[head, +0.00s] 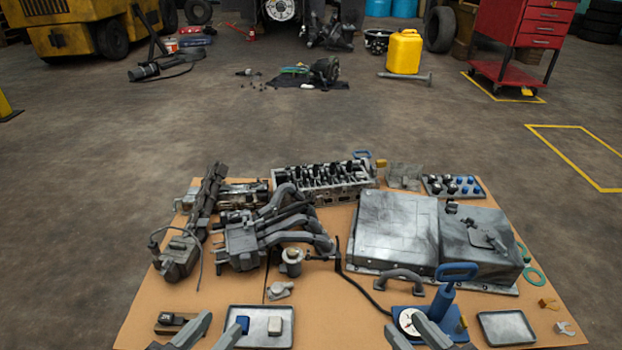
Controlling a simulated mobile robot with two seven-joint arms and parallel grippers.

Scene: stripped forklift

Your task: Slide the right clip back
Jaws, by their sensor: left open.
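I cannot tell for sure which part is the right clip. A small brass piece (462,325) stands at the right edge of the blue base plate (401,313), which carries a round white dial and a blue upright handle (447,286). My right gripper (414,329) is in front of this blue device, fingers apart, with the dial showing between and behind them. Its fingers cover part of the base. My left gripper (207,333) is open and empty at the front left, just left of a metal tray (285,342). Contact with anything cannot be told.
Engine parts crowd the cardboard sheet (318,310): manifold pipes (285,229), a cylinder head (323,187) and a large grey cover (397,230).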

